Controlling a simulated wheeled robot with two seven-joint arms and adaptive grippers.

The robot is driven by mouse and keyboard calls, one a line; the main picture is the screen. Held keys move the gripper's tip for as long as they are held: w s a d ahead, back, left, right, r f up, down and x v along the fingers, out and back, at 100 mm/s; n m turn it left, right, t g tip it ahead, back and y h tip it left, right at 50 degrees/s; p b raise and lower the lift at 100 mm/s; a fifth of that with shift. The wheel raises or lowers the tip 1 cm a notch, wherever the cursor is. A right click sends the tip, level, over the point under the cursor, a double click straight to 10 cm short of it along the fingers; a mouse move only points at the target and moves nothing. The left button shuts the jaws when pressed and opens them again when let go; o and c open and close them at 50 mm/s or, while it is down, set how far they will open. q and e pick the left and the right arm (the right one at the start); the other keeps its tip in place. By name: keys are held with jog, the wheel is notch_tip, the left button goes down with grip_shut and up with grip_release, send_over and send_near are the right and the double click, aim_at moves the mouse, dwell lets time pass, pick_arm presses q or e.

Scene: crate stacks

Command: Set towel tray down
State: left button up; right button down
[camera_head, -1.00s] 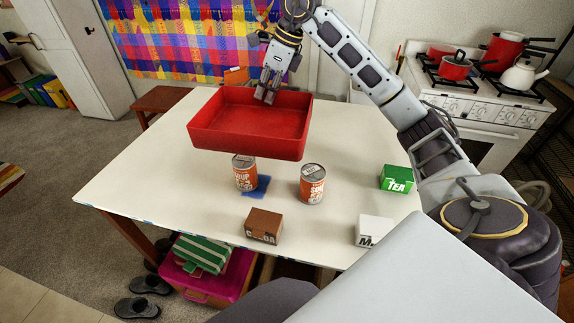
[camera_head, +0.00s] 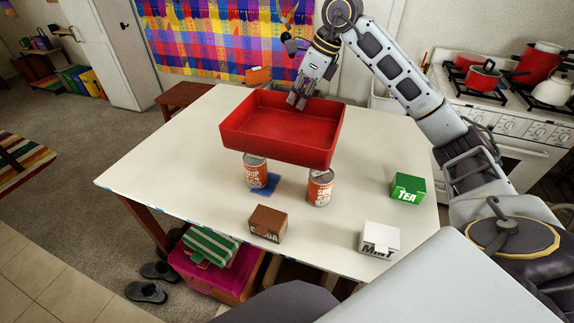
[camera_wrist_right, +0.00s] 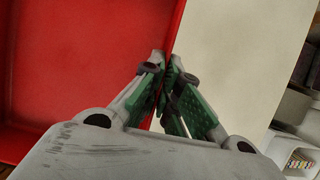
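The red tray (camera_head: 285,146) is level and looks empty, over the middle of the table. My right gripper (camera_head: 298,98) is at its far rim. In the right wrist view my right gripper (camera_wrist_right: 170,80) has its green-padded fingers closed together on the edge of the red tray (camera_wrist_right: 75,60). Two soup cans, the left one (camera_head: 255,172) and the right one (camera_head: 319,190), stand upright at the tray's near side. The tray's near edge meets their tops in the head view; I cannot tell whether it touches them. My left gripper is not in view.
A blue patch (camera_head: 267,187) lies by the left can. A cocoa box (camera_head: 268,224), a mint box (camera_head: 380,239) and a green tea box (camera_head: 407,188) stand on the white table (camera_head: 160,165). The table's left side is clear. A stove (camera_head: 490,110) stands at the right.

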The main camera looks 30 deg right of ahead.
aim_at(301, 114)
jog(key=shift+s+d, duration=0.1)
dwell(0.4)
jog(key=shift+f, duration=2.9)
jog(key=shift+f, duration=0.1)
jog(key=shift+f, duration=2)
jog(key=shift+f, duration=0.25)
jog(key=c, duration=1.6)
grip_release()
jog(key=shift+c, duration=0.2)
jog(key=shift+r, duration=0.15)
